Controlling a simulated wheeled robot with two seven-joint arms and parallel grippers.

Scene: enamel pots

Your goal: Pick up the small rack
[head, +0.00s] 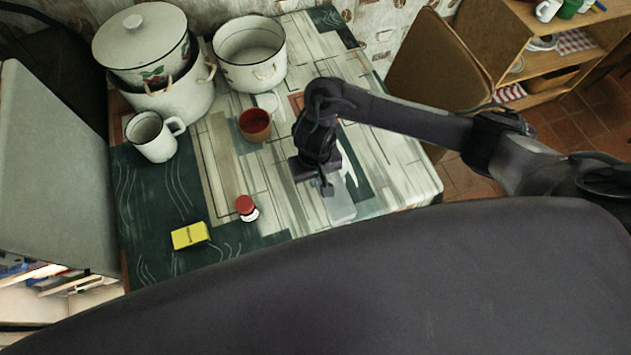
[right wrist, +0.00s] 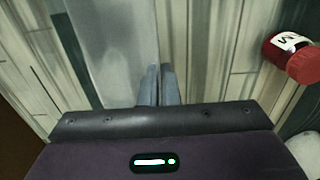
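A pale grey, flat-sided piece, which I take to be the small rack (head: 341,207), is near the front right of the table. Its smooth grey face also fills the upper left of the right wrist view (right wrist: 108,40). My right gripper (head: 327,187) points down at its left edge in the head view. In the right wrist view the two fingers (right wrist: 158,72) are close together, in line with the rack's edge, and seem shut on it. The contact itself is too small to see clearly. I cannot tell whether the rack is lifted. My left gripper is not in view.
A red-capped jar (head: 246,207) and a yellow box (head: 190,235) stand to the left. A reddish-brown cup (head: 255,124), white mug (head: 154,137), open enamel pot (head: 250,72) and lidded pot (head: 141,38) stand farther back. A brown chair (head: 436,65) is beyond the table's right edge.

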